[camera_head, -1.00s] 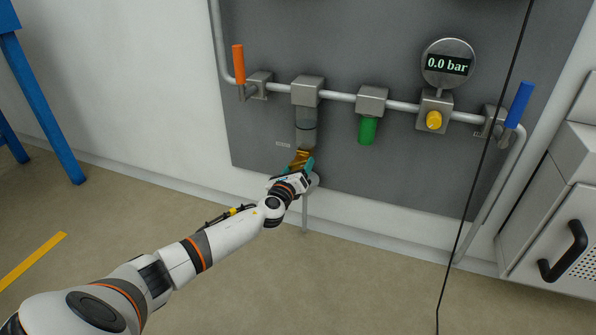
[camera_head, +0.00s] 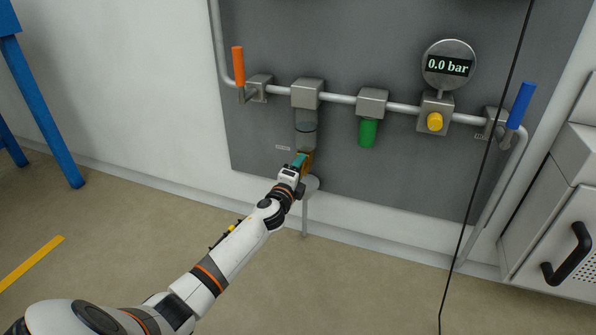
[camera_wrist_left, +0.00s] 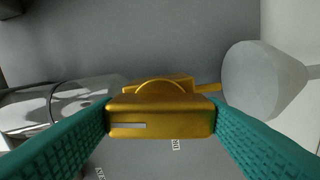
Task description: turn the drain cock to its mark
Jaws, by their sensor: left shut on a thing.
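The drain cock (camera_head: 308,158) is a gold-yellow fitting below the clear bowl (camera_head: 306,140) of the left unit on the pipe. My left gripper (camera_head: 301,163) is on it in the head view, covering part of it. In the left wrist view the cock's flat handle (camera_wrist_left: 160,118) sits between the two teal fingers, with a pale slot on its front. The fingers touch its two ends, so the gripper is shut on the cock. Small marks show on the panel behind, too small to read for certain. My right gripper is not in view.
A grey drain cup (camera_head: 312,184) on a thin stem stands just below the cock; it shows large in the wrist view (camera_wrist_left: 262,85). A green bowl (camera_head: 367,133), yellow knob (camera_head: 435,121), and gauge (camera_head: 448,64) reading 0.0 bar are to the right. A dark cable (camera_head: 485,160) hangs in front.

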